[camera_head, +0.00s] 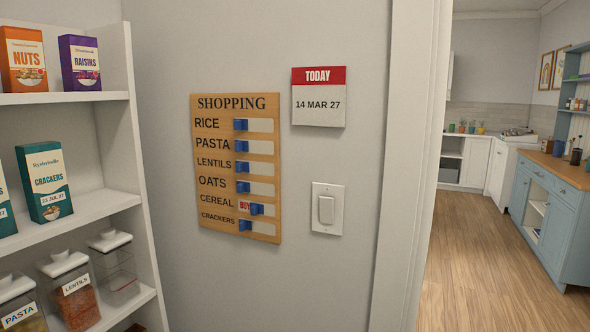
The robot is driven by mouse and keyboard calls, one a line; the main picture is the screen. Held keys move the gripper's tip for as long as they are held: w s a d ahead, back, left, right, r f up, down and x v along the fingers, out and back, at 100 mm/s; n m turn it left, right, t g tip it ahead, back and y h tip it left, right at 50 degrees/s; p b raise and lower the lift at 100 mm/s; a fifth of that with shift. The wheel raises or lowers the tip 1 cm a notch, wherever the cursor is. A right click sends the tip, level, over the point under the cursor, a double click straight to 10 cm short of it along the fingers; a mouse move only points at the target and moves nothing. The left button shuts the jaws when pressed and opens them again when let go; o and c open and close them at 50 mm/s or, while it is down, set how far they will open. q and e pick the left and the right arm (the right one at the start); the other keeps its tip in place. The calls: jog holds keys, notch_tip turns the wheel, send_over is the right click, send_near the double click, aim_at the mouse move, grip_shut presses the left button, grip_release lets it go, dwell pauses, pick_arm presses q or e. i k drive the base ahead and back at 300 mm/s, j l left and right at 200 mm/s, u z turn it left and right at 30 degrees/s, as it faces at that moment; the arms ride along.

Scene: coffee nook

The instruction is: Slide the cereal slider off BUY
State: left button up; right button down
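The wooden shopping board (222,216) hangs on the grey wall in the middle of the view. It lists rice, pasta, lentils, oats, cereal and crackers, each with a blue slider in a pale slot. The cereal slider (257,209) sits to the right in its slot, with a red and white BUY label (244,206) showing on its left. The other sliders, such as the oats slider (243,187) and the crackers slider (246,225), sit at the left of their slots. Neither of my grippers is in view.
A white shelf unit (119,92) with boxes and jars stands at the left. A calendar (319,104) reading 14 MAR 27 and a light switch (327,209) are right of the board. A doorway farther right opens on a kitchen with clear wooden floor (490,260).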

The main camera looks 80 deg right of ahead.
aim_at(256, 208)
jog(key=z, duration=2.3)
